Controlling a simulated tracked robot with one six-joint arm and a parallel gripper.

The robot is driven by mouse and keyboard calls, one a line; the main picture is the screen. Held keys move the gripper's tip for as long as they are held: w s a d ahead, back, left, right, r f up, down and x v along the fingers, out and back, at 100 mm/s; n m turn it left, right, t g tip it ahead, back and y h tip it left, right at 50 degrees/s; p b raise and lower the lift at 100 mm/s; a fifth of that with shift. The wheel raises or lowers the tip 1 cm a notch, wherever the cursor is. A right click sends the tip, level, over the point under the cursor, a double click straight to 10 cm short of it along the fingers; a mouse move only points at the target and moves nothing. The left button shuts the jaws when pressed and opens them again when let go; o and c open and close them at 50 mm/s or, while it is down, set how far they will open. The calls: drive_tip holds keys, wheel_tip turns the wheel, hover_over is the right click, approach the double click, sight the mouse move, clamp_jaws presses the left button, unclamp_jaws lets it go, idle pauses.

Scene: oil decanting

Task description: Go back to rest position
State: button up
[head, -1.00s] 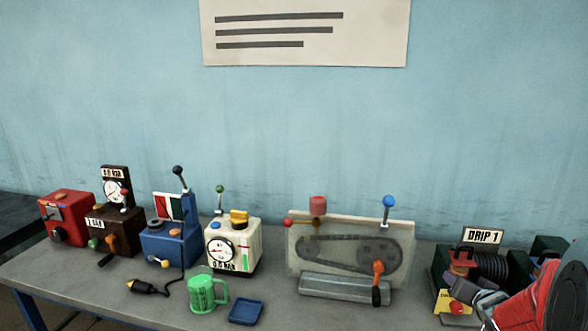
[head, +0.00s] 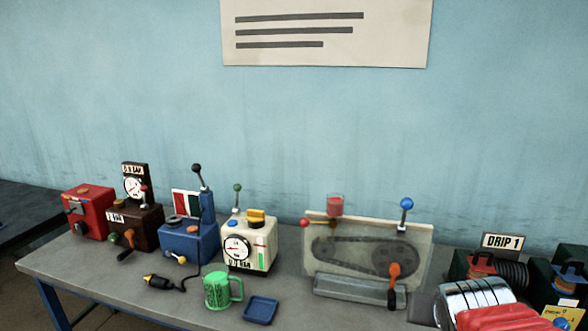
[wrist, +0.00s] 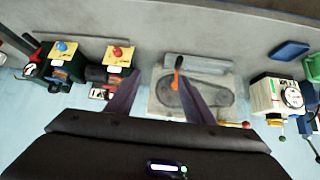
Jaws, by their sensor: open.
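My gripper (wrist: 160,97) shows in the wrist view with its two dark fingers spread apart and nothing between them. Beyond the fingertips is the belt-drive panel (wrist: 218,97) with its orange-handled crank (wrist: 177,75). In the head view my arm's red and silver links fill the lower right corner, in front of the bench, and the gripper itself is out of frame.
Left on the bench stand a red box (head: 88,212), a brown gauge box (head: 137,228), a blue box (head: 186,246) and a white gauge box (head: 262,245). A green mug (head: 217,291) and blue tray (head: 261,309) are in front. The DRIP 1 station (head: 503,241) is right.

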drive_tip(key=s+a+n+g+y, duration=0.2)
drive_tip(key=s+a+n+y, duration=0.1)
drive_tip(key=s+a, duration=0.9)
drive_tip(key=shift+s+f+n, duration=0.4)
drive_tip(key=shift+s+f, duration=0.05)
drive_tip(key=shift+s, duration=0.05)
drive_tip(key=shift+d, duration=0.15)
